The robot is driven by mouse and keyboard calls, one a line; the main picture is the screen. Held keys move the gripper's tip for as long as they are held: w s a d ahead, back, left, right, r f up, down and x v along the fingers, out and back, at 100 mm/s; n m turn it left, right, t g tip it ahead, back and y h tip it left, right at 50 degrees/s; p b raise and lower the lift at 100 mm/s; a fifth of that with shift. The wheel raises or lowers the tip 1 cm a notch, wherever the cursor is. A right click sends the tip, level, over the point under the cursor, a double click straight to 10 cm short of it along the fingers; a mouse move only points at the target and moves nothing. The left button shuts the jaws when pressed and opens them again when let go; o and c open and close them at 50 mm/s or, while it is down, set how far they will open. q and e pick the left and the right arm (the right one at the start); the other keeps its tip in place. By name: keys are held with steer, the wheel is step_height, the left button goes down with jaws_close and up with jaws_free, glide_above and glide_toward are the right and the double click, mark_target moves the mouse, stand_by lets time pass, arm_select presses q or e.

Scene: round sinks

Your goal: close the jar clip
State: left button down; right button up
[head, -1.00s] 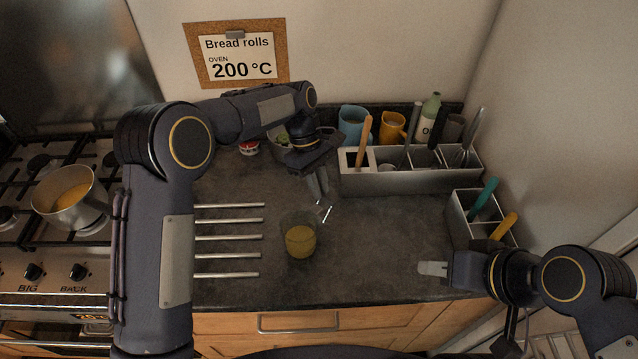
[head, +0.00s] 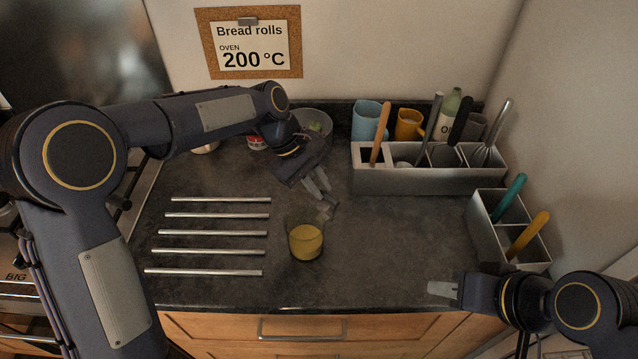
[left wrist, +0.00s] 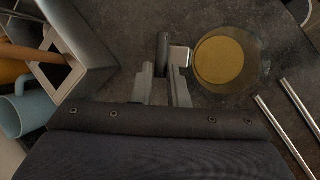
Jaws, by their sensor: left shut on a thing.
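The jar (head: 306,241) is a clear round vessel with yellow contents. It stands on the dark worktop right of the metal bars, and shows from above in the left wrist view (left wrist: 219,60). A pale metal clip part (left wrist: 180,56) sticks out from its side towards my left gripper. My left gripper (head: 325,194) is behind the jar, pointing down towards it. In the left wrist view its fingers (left wrist: 164,76) are shut on a dark, narrow clip lever (left wrist: 162,48) beside the jar. My right gripper (head: 442,289) hangs near the front edge, away from the jar; its finger gap is hidden.
Several metal bars (head: 212,233) lie left of the jar. A grey utensil holder (head: 425,181) stands at the back right, a smaller one (head: 480,222) at the right. A glass bowl (head: 318,119) stands behind my left wrist. The worktop (head: 395,240) right of the jar is clear.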

stand_by(0.8)
arm_select(q)
steer(key=c, duration=1.5)
jaws_free()
steer(key=shift+o, duration=0.2)
steer(key=v, duration=0.7)
steer(key=shift+a+r+b, duration=0.15)
steer(key=shift+r+b, duration=0.15)
steer(key=shift+r, duration=0.05)
steer(key=shift+w, duration=0.1)
